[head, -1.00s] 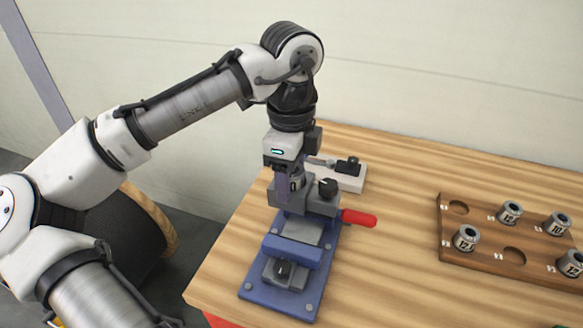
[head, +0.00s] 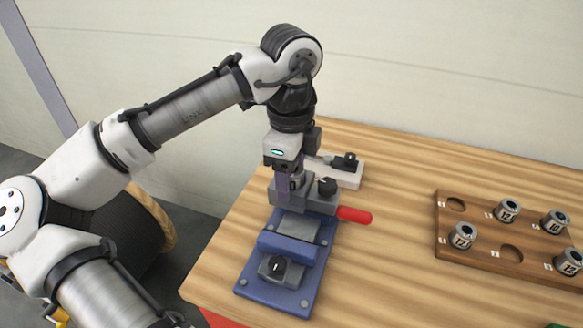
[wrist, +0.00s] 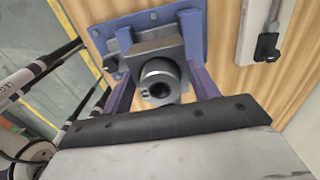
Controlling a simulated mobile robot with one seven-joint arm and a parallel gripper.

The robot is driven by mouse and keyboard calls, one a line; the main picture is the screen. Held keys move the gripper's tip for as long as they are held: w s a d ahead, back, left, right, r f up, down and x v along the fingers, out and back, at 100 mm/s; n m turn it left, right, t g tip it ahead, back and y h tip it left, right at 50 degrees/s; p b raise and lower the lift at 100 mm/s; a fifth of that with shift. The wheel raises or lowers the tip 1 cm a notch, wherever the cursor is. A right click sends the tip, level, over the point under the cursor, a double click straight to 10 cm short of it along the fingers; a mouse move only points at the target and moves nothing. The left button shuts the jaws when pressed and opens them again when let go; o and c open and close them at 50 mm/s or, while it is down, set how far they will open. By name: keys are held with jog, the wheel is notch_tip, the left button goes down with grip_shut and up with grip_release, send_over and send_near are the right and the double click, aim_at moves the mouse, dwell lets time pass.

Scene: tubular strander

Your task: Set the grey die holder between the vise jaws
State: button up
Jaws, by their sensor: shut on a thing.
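In the head view my gripper (head: 290,185) points down over the back part of the vise and is shut on the holder.
A red handle (head: 354,215) sticks out right of the vise. A white block with a black clip (head: 343,173) stands behind it. A wooden rack (head: 480,255) at the right holds several numbered grey cylinders and has empty holes. The table between is clear.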

jog(key=shift+f+b, duration=2.15)
jog(key=shift+f, duration=2.35)
jog(key=o, duration=1.2)
jog(key=shift+o, duration=0.6)
jog(key=shift+f, duration=0.1)
